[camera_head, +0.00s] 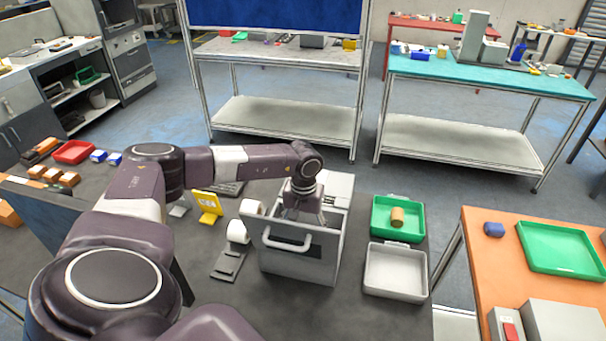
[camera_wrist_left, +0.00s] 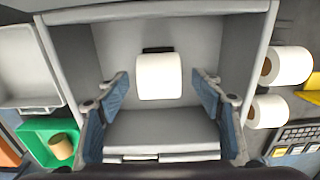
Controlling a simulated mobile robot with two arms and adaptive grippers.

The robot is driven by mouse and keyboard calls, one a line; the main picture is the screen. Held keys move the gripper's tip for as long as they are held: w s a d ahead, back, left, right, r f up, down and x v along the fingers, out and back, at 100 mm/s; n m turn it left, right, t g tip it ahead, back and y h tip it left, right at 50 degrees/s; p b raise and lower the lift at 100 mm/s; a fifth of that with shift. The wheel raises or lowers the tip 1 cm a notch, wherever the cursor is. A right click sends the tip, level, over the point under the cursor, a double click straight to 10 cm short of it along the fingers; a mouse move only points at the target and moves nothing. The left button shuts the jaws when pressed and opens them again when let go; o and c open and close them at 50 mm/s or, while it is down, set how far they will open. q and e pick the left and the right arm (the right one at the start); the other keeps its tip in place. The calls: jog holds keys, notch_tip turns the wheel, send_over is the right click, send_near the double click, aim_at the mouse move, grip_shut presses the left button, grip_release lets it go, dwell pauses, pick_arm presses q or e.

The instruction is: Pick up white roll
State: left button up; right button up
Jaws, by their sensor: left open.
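A white roll (camera_wrist_left: 159,76) lies inside a grey open-topped box (camera_head: 276,262), against a dark slot in a light grey surface in the wrist view. In the head view this roll is hidden by the box walls and my arm. My left gripper (camera_head: 306,212) points down into the box. In the wrist view its blue-padded fingers (camera_wrist_left: 160,92) are open, one on each side of the roll, with a gap to it on both sides. My right gripper is out of view.
Right of the box are a green tray (camera_head: 378,232) with a brown roll (camera_head: 397,217) and an empty grey tray (camera_head: 395,289). A yellow stand (camera_head: 208,204) is at the left. The box walls (camera_wrist_left: 258,50) closely surround the gripper.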

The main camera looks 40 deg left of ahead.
pick_arm(q)
jog(key=f, duration=0.1)
jog(key=f+b, duration=0.1)
jog(key=f, duration=0.1)
jog(key=shift+w+a+f, duration=0.1)
jog(key=shift+w+f, duration=0.25)
jog(key=shift+f, duration=0.1)
jog(key=shift+r, duration=0.1)
jog(key=c, duration=1.3)
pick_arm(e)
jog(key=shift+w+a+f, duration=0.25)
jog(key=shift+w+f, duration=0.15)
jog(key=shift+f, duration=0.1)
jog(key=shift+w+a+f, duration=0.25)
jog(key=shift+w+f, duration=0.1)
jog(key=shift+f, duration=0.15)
